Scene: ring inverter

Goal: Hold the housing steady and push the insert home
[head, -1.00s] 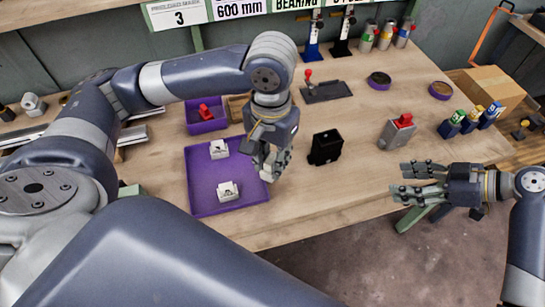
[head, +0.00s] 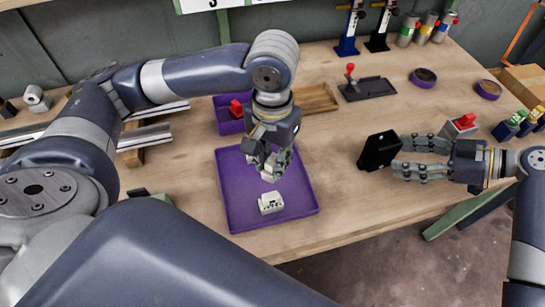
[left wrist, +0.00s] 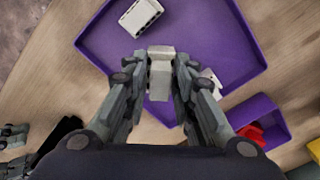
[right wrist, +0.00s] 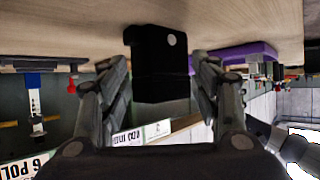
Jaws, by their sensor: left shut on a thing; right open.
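My left gripper (head: 270,160) is above the purple tray (head: 236,205) and shut on a white insert (left wrist: 160,78), which shows between its fingers in the left wrist view. A second white insert (head: 271,203) lies in the tray; it also shows in the left wrist view (left wrist: 140,17). A third white piece (left wrist: 208,78) is partly hidden behind a left finger. The black housing (head: 379,151) stands upright on the bench. My right gripper (head: 400,157) is open, its fingertips beside the housing. In the right wrist view the housing (right wrist: 162,65) sits between the fingers; contact is unclear.
A small purple bin (head: 229,122) with a red part and a wooden tray (head: 316,99) stand behind the tray. A black plate with a red knob (head: 366,88) is farther back. A grey block with a red top (head: 461,126) is behind my right gripper. The bench between tray and housing is clear.

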